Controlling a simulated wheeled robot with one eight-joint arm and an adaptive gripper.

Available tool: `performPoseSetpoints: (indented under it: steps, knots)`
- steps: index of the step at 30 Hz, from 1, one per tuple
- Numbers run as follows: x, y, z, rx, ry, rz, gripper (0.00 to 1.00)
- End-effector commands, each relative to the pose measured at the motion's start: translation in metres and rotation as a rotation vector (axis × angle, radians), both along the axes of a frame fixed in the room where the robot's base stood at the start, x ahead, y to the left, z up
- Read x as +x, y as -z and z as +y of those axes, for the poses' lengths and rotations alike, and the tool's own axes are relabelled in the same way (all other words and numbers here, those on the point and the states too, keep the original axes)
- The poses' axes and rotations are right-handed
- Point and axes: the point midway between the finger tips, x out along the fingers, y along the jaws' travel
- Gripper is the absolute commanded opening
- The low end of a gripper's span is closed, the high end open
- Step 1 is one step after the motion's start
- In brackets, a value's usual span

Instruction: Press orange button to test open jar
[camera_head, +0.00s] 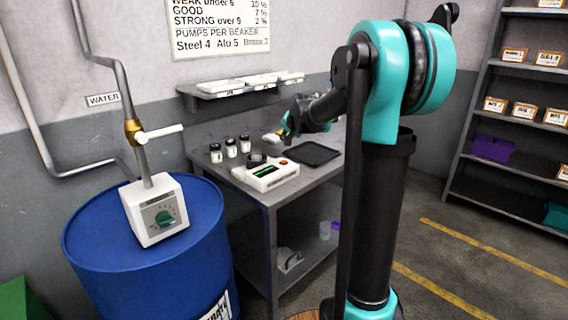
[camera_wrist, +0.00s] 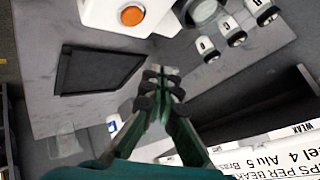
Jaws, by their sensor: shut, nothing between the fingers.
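The white tester (camera_head: 267,174) with a green display sits on the grey bench. Its orange button (camera_head: 283,162) shows at the right end, and also in the wrist view (camera_wrist: 132,15). Several small white jars with dark lids (camera_head: 231,148) stand left of the tester. My gripper (camera_wrist: 160,76) is shut and empty above the bench, apart from the button.
A black tray (camera_head: 312,153) lies flat on the bench (camera_head: 275,198) right of the tester. A wall shelf (camera_head: 232,90) with white trays hangs behind. Shelving (camera_head: 510,110) stands far right.

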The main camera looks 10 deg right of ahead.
Motion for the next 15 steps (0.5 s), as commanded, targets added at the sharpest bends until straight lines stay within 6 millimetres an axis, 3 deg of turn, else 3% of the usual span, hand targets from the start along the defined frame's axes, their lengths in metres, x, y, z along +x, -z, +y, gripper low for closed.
performPoseSetpoints:
  steps: [9,15]
  knots:
    - [0.0,0.042,0.0,0.0,0.0,0.0,0.0]
    - [0.0,0.058,0.0,0.0,0.0,0.0,0.0]
